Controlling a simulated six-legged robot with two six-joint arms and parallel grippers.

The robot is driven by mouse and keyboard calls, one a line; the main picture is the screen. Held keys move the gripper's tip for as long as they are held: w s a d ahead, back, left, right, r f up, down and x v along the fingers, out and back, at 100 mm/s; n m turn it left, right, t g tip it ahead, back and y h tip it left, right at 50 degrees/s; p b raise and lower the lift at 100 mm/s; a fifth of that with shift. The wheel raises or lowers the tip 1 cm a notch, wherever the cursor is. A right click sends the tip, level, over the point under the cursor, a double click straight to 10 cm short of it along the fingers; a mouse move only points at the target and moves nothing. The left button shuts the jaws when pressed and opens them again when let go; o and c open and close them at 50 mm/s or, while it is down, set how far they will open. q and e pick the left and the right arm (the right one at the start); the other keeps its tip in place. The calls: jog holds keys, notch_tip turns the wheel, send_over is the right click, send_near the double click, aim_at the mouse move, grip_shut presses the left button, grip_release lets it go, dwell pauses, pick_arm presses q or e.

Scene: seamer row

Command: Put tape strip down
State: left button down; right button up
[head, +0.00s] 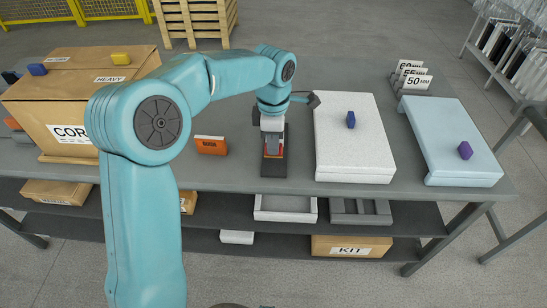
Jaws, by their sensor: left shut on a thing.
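My left gripper (273,143) points down over a dark narrow block (273,172) on the grey table. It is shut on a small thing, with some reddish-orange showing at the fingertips. The held thing is mostly hidden and too small to identify surely as the tape strip. I cannot tell whether it touches the dark block. My right gripper is not in view.
An orange box (211,145) lies left of the gripper.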

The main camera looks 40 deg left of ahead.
pick_arm(q)
notch_tip(320, 180, down, 5)
jog(key=shift+f+b, duration=0.1)
jog(key=shift+b, duration=0.25)
jog(key=shift+f, duration=0.15)
jog(key=c, duration=1.1)
grip_release()
